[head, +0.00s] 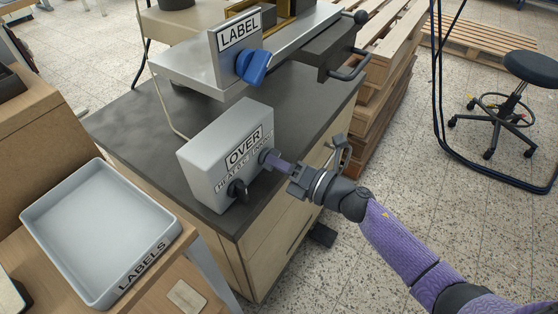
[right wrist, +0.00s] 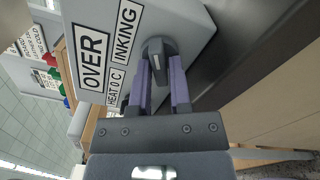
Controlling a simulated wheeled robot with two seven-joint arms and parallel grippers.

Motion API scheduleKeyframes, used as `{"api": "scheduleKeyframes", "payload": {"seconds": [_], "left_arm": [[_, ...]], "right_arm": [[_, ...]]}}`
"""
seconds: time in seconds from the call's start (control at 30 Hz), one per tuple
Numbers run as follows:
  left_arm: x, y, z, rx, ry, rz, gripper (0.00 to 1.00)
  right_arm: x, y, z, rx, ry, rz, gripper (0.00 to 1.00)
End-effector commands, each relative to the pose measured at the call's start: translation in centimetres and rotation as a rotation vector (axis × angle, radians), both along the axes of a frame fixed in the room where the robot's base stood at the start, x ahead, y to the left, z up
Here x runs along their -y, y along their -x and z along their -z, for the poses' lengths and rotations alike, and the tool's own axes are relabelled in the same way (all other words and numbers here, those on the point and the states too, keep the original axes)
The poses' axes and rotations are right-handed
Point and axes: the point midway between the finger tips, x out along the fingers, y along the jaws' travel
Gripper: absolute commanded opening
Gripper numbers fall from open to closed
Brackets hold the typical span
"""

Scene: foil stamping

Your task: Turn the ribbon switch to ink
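The control box (head: 205,172) is light grey and stands on the dark bench top. Its face reads "OVER", with smaller "HEAT 0 C" and "INKING" labels that are clear in the right wrist view. A dark knob (right wrist: 157,52) sits beside the "INKING" label. My right gripper (right wrist: 160,68) has its two purple fingers on either side of this knob. In the head view the right gripper (head: 268,158) reaches the box face from the right. Whether the fingers press on the knob is unclear. My left gripper is not in view.
A second black knob (head: 237,190) is low on the box face. Behind stands a press with a "LABEL" plate (head: 238,34) and a blue knob (head: 252,67). A grey "LABELS" tray (head: 147,268) is at the left. Pallets (head: 385,60) and a stool (head: 530,68) stand to the right.

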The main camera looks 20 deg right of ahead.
Motion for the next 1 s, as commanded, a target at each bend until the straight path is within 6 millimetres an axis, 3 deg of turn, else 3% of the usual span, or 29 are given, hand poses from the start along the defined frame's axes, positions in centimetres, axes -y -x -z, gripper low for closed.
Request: {"api": "scheduleKeyframes", "payload": {"seconds": [0.03,0.1,0.13,0.47,0.8,1.0], "left_arm": [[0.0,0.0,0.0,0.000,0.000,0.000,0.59],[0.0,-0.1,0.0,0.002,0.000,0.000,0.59],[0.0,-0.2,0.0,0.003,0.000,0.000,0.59],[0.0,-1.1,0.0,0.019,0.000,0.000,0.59],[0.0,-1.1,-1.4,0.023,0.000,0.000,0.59],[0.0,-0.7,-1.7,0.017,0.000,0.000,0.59]], "right_arm": [[0.0,0.0,0.0,0.001,0.001,0.000,0.37],[0.0,0.0,0.0,0.001,0.001,0.000,0.52],[0.0,0.0,0.0,0.001,0.002,0.000,0.53],[0.4,0.5,0.0,0.001,0.003,0.000,0.53],[4.9,6.3,-0.1,0.000,0.004,0.001,0.53],[6.1,7.8,0.0,0.001,0.003,0.000,0.53]]}}
